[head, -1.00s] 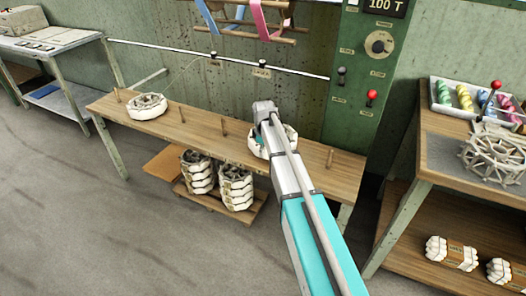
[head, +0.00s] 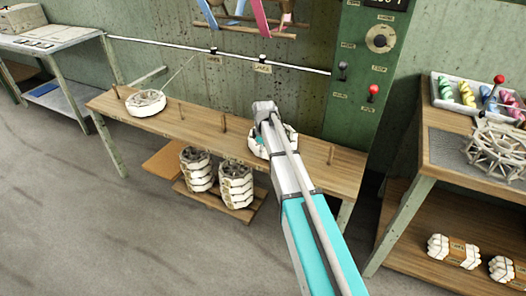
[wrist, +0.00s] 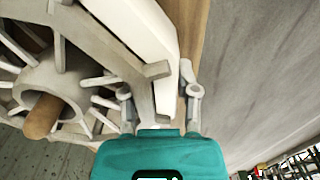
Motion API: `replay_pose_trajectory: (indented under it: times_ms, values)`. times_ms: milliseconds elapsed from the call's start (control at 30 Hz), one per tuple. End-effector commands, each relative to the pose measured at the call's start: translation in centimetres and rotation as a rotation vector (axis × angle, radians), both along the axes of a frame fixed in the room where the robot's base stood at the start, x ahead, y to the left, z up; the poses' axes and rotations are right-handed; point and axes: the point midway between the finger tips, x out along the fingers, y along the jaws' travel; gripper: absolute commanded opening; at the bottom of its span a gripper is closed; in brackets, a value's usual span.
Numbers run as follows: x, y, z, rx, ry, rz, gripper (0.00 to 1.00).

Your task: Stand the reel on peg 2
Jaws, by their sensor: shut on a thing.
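A white reel (head: 258,149) is on the long wooden bench, partly hidden behind my arm in the head view. In the wrist view the spokes and hub of this reel (wrist: 66,74) fill the left side. A wooden peg (wrist: 42,116) shows inside the hub opening, so the reel is around a peg. My gripper (wrist: 160,97) is shut on the reel's rim, one finger on each side. I cannot tell whether the reel rests on the bench top. Bare pegs (head: 223,125) stand left of it and one peg (head: 330,155) stands right. No peg numbers are readable.
Another white reel (head: 146,103) lies at the bench's left end. Stacked reels (head: 236,186) stand on a low pallet below. A side table (head: 430,165) on the right holds a tray of coloured skeins (head: 446,93) and a spoked frame (head: 497,150). The front floor is clear.

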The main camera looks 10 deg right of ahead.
Motion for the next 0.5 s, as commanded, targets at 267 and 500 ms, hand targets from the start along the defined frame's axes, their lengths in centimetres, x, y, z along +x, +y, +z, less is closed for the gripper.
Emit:
replay_pose_trajectory:
  times_ms: [267, 500]
  values:
    - [0.01, -0.01, 0.01, 0.000, 0.000, 0.000, 0.00]
    - [0.01, 0.01, 0.01, 0.000, 0.000, 0.000, 0.80]
